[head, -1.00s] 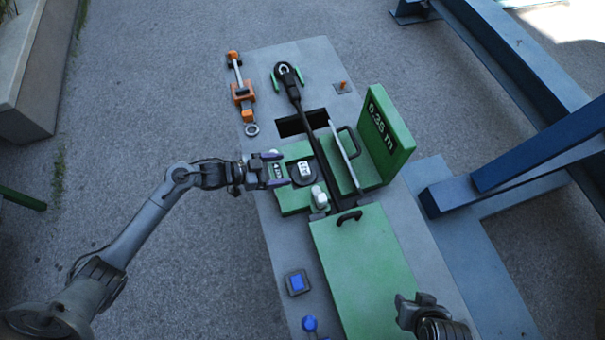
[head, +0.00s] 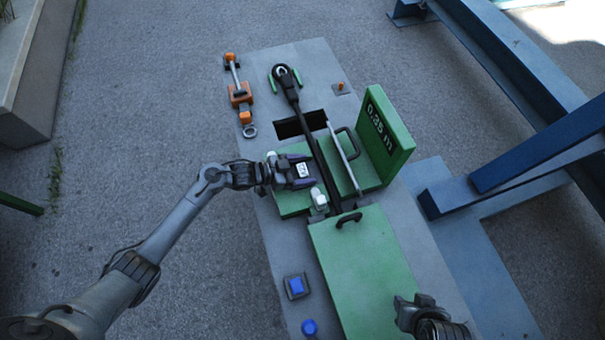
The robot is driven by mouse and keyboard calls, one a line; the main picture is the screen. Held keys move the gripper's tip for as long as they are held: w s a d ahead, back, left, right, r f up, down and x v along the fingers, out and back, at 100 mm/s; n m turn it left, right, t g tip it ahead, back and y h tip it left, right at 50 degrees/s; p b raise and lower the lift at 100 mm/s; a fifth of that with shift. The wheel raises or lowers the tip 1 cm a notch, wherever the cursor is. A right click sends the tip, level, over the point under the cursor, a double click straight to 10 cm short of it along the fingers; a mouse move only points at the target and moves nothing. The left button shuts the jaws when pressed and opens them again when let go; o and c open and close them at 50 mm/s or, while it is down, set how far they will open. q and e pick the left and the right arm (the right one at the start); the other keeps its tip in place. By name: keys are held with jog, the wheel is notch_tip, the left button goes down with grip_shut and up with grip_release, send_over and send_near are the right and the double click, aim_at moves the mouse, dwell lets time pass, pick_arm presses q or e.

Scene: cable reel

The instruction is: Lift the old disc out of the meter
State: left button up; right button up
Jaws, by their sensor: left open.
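The green meter (head: 292,206) sits on the grey bench, with a raised panel (head: 387,132) reading 0.35 m on its right. The old disc, dark with a white label (head: 302,170), lies on the left part of the meter. My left gripper (head: 302,171) is open over the disc, with its fingers on either side of the label. Most of the disc is hidden by the gripper, and I cannot tell whether the fingers touch it. My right gripper (head: 408,311) is at the lower right over the bench, away from the meter; its fingers are unclear.
A black cable (head: 315,150) runs along the meter beside the disc. A white knob (head: 318,197) stands just below the gripper. A green cover (head: 365,270) with a black handle lies nearer. An orange clamp (head: 240,95) and a blue button (head: 296,285) are on the bench.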

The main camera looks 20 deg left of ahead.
pick_arm(q)
jog(key=c, duration=1.1)
jog(key=shift+c, duration=0.9)
jog(key=shift+r, duration=0.15)
